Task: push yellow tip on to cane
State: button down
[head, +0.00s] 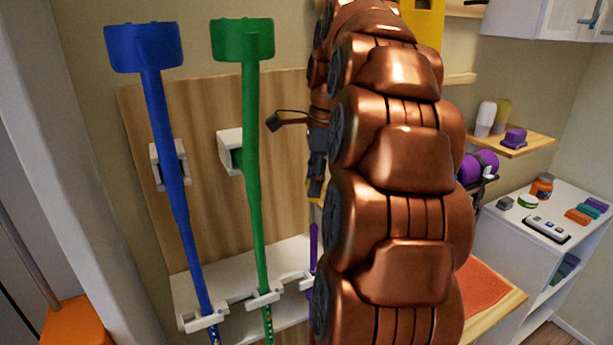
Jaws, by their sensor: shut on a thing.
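My gripper (317,172) points downward beside my copper arm, which hides part of it. It is shut on the yellow tip (313,191), of which only a small part shows at the fingers. Below it a thin purple cane (313,248) stands upright at the white rack, partly hidden by my arm. The yellow tip is above the top of the purple cane, and a gap shows between them. I cannot tell how well they line up in depth.
A blue crutch (172,170) and a green crutch (252,160) stand left of my gripper in white holders against a wooden panel (207,100). A white cabinet (570,222) with small items stands at the right. My arm blocks the middle.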

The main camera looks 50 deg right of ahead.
jog(key=b, duration=0.3)
send_over(313, 224)
jog(key=shift+s+f, duration=0.15)
jog(key=shift+f, duration=2.85)
jog(key=shift+f, duration=0.2)
jog(key=shift+f+b, duration=1.15)
jog(key=shift+f, duration=0.6)
dwell(0.5)
jog(key=c, duration=0.7)
grip_release()
jog(key=o, duration=0.5)
